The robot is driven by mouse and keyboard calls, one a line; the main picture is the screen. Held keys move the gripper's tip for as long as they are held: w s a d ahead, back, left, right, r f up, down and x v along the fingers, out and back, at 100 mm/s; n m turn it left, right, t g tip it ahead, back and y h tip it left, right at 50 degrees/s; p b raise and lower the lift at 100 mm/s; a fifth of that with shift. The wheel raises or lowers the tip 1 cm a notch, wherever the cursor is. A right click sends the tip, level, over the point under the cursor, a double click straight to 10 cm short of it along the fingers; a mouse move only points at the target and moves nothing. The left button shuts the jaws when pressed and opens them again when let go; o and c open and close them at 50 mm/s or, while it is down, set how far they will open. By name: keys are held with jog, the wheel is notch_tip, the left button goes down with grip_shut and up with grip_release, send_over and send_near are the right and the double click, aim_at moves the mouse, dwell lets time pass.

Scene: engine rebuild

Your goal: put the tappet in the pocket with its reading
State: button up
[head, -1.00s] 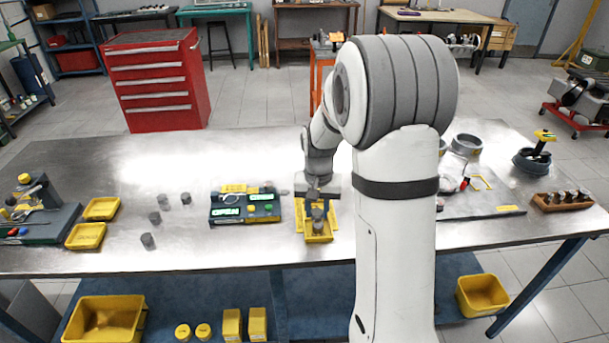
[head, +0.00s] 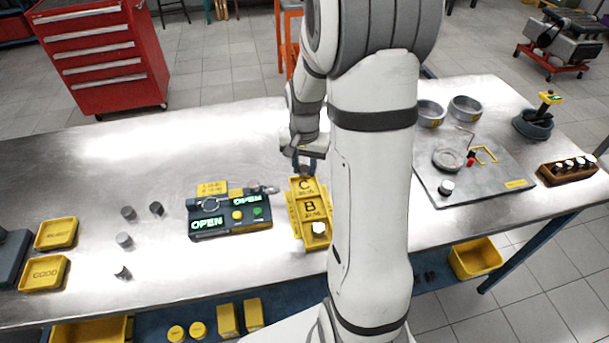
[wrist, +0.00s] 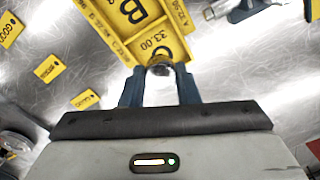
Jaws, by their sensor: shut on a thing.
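A yellow pocket tray (head: 325,243) stands near the middle of the bench, with pockets marked C and B. A pale-topped tappet (head: 319,229) sits in its front pocket, covering that pocket's marking. My gripper (head: 306,170) is at the tray's far end, by the C pocket. In the wrist view my gripper (wrist: 160,80) has its blue fingers shut on a small metallic tappet (wrist: 160,67). The tappet overlaps the C marking in that picture. Whether it touches the tray I cannot tell. The dark gauge box (head: 229,227) left of the tray shows green OPEN on two displays.
Several loose tappets (head: 124,240) stand left of the gauge box. Yellow trays marked REJECT (head: 56,233) and GOOD (head: 43,273) lie farther left. A grey plate (head: 455,199) with parts lies to the right, beyond my arm. A wooden rack (head: 566,172) is at the right edge.

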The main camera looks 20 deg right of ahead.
aim_at(305, 178)
jog(key=shift+f, duration=2.35)
jog(key=shift+s, duration=0.1)
jog(key=shift+f, duration=0.15)
jog(key=o, duration=0.8)
notch_tip(305, 178, up, 12)
jog(key=shift+f, duration=0.1)
jog(key=s+a+r+n+t, duration=0.1)
jog(key=s+a+r+n, duration=0.1)
jog(key=s, duration=0.3)
jog(key=s+a+r+n+t, duration=0.1)
jog(key=s+a+r+n, duration=0.2)
jog(key=s, duration=0.3)
jog(key=s+a+r+n+t, duration=0.1)
jog(key=s+a+r+n, duration=0.1)
jog(key=s, duration=0.4)
jog(key=shift+a+r+n, duration=0.15)
jog(key=shift+a+r, duration=0.15)
jog(key=shift+a, duration=0.25)
jog(key=shift+a+r+n, duration=0.15)
jog(key=shift+a+r, duration=0.1)
jog(key=shift+a, duration=0.3)
